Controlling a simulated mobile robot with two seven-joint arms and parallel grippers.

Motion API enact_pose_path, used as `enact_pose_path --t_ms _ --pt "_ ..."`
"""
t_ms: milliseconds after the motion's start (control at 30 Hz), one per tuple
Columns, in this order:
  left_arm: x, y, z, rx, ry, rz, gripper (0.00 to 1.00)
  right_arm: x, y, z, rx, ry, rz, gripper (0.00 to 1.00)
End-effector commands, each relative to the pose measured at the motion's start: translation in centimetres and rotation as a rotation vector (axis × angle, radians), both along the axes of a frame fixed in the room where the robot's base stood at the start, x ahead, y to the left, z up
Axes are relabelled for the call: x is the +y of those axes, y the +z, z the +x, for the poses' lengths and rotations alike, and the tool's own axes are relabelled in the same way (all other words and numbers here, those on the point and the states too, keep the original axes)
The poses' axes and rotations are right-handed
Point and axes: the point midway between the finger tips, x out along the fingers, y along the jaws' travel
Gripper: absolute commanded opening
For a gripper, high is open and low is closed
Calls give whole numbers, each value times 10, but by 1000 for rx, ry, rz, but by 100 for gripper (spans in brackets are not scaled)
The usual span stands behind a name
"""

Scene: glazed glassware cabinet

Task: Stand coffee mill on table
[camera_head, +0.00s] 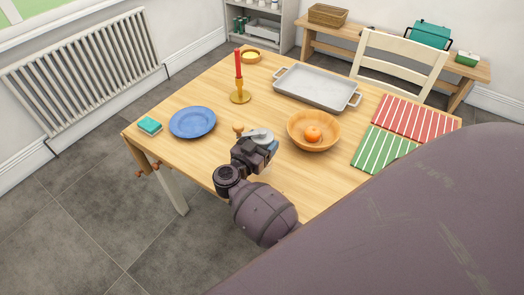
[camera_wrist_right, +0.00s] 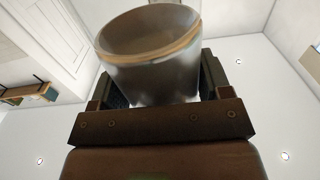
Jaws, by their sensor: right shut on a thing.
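The coffee mill (camera_head: 261,134) shows as a grey metal top with a wooden knob to its left, over the near part of the table (camera_head: 215,90). My right gripper (camera_head: 257,149) is shut on the coffee mill and hides most of its body. In the right wrist view, the mill's metal cylinder with a brass-coloured rim (camera_wrist_right: 150,60) sits between the fingers of my right gripper (camera_wrist_right: 160,88). I cannot tell whether its base touches the table. My left gripper is not in view.
A blue plate (camera_head: 193,122) lies left of the mill, and a wooden bowl (camera_head: 303,146) with an orange stands right of it. A candlestick (camera_head: 240,97), a grey tray (camera_head: 316,88) and striped cloths (camera_head: 414,117) are farther off. Bare wood lies between plate and bowl.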

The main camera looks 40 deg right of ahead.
Motion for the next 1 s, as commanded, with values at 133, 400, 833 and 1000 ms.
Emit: enact_pose_path --t_ms 133,400,833,1000 --pt "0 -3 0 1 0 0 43 -1 -10 0 0 1 -3 32" --pt "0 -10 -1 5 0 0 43 0 -37 1 -2 1 -1 32" --pt "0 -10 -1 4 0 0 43 0 -40 0 -1 0 0 82" --pt "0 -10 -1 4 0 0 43 0 -39 0 -1 0 0 97"
